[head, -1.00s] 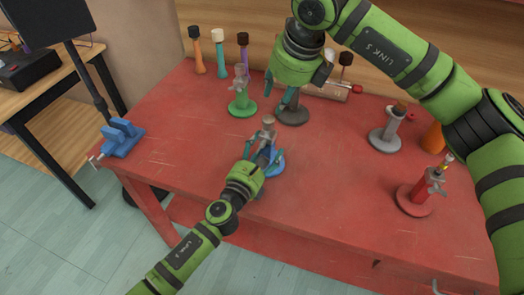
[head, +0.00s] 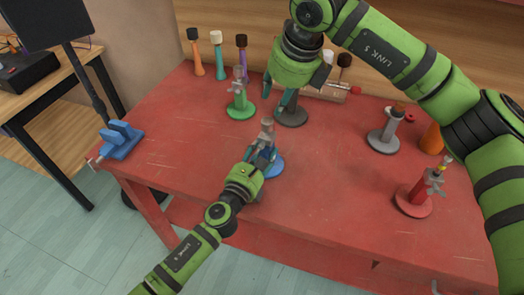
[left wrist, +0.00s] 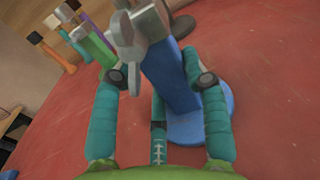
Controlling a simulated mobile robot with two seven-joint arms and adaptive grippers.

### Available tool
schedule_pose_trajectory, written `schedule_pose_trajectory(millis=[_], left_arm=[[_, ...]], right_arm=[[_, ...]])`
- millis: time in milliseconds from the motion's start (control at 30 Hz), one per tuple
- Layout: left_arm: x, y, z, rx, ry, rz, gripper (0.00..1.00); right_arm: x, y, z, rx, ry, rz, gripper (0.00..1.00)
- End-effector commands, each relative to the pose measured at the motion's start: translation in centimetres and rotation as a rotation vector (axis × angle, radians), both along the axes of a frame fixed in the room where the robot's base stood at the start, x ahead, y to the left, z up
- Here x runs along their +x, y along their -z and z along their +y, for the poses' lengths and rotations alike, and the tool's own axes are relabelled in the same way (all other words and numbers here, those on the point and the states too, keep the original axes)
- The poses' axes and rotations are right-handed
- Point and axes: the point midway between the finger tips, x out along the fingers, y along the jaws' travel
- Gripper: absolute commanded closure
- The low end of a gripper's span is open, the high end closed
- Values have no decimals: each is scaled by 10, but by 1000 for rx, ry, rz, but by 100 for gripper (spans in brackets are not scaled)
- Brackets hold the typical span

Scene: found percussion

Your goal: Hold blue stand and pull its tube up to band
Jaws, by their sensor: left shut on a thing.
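The blue stand has a round base (head: 271,165) on the red table, with an upright blue post (left wrist: 170,75) and a grey metal clamp (left wrist: 140,28) at its top. My left gripper (head: 262,152) is shut on the blue post, with its teal fingers on either side in the left wrist view (left wrist: 160,78). The band cannot be made out. My right gripper (head: 279,92) is open and empty above the back of the table, beside the dark grey stand (head: 291,115) and apart from the blue one.
A green stand (head: 240,108) is behind and left of the blue one. A grey stand (head: 383,143) and a red stand (head: 414,201) are at the right. Several mallets (head: 217,58) stand at the back. A blue vise (head: 121,138) is at the left edge. The front middle of the red table (head: 310,210) is clear.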

Motion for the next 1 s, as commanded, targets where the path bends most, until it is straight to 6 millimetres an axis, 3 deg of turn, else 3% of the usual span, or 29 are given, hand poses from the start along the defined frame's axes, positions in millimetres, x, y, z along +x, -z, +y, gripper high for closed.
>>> schedule_pose_trajectory(millis=[133,167,200,400,667,1000], left_arm=[[0,1,0,1,-1,2,100],[0,1,0,1,-1,2,100],[0,1,0,1,-1,2,100],[0,1,0,2,0,1,100],[0,1,0,2,0,1,100],[0,1,0,1,-1,2,100]], right_arm=[[0,0,0,0,0,0,61],[0,0,0,0,0,0,57],[0,0,0,0,-1,0,47],[7,0,4,-39,-48,24,47],[26,-3,17,-173,-253,123,47],[33,-23,23,-265,-493,211,47]])
